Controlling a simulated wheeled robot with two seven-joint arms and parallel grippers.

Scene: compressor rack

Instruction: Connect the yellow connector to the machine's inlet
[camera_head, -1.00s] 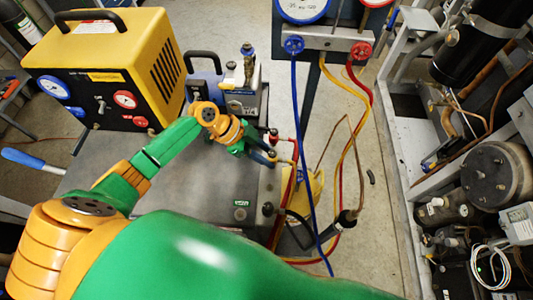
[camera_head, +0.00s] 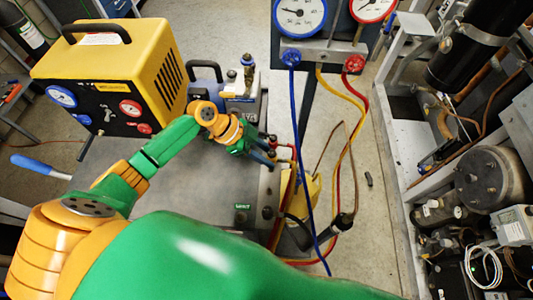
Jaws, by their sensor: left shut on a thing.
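My left gripper (camera_head: 270,151) is at the right edge of the grey metal top, with its fingers pointing right. It is shut on a small hose end that I take for the yellow connector; the fingers mostly hide it. A yellow hose (camera_head: 349,98) hangs from the gauge manifold and loops low on the right. The yellow machine (camera_head: 118,62) stands at the back left, with gauges and small ports on its dark front panel (camera_head: 92,108). I cannot tell which port is the inlet. My right gripper is not in view.
The manifold (camera_head: 325,52) with two gauges hangs at the top centre. Blue (camera_head: 295,130) and red hoses hang beside the yellow one. A small pump (camera_head: 243,98) stands behind my gripper. A blue-handled tool (camera_head: 40,166) sticks out at left. Compressors and pipes (camera_head: 492,180) fill the right.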

